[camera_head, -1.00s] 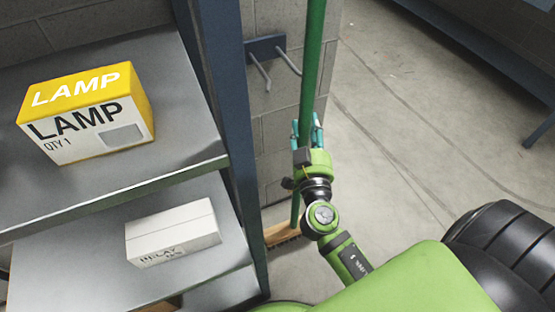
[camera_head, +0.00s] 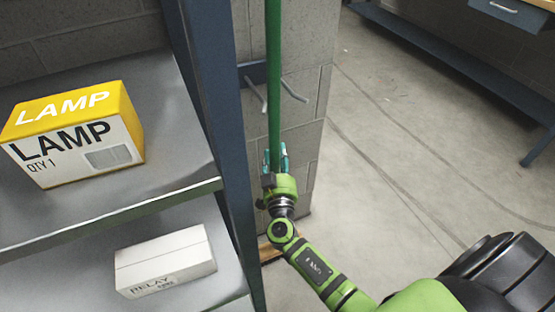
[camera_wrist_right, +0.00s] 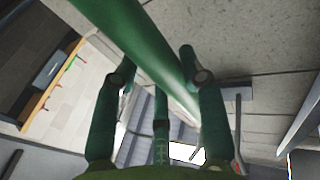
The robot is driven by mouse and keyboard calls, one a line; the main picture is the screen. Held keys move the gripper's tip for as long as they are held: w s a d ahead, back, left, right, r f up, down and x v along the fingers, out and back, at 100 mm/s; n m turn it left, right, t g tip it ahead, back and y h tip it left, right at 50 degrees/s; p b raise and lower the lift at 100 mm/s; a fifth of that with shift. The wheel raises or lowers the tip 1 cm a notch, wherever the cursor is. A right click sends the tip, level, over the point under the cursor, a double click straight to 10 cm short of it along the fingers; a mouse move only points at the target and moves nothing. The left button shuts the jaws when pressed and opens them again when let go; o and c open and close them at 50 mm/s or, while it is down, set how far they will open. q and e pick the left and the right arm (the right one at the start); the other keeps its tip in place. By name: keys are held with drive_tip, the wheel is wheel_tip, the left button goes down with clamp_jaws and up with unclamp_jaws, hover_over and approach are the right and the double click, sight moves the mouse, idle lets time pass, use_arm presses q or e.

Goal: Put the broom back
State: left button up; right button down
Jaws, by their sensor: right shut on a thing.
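The broom's green handle (camera_head: 273,75) stands about upright in the head view, in front of a wall bracket with two metal prongs (camera_head: 293,90). The handle crosses between the prongs in the picture; I cannot tell whether it touches them. My right gripper (camera_head: 275,160) is shut on the handle below the bracket. The wooden broom head (camera_head: 268,248) shows near the floor, partly hidden by my arm and the shelf. In the right wrist view the handle (camera_wrist_right: 140,45) runs between the teal fingers (camera_wrist_right: 160,85). My left gripper is not in view.
A metal shelf unit with a blue post (camera_head: 205,90) stands close left of the broom. It bears a yellow and white lamp box (camera_head: 75,135) and a white relay box (camera_head: 165,262). A blue bench (camera_head: 460,75) stands at the far right. The floor between is clear.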

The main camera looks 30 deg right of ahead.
idle(0.4)
drive_tip(key=c, duration=0.7)
unclamp_jaws()
drive_tip(key=shift+f, duration=0.1)
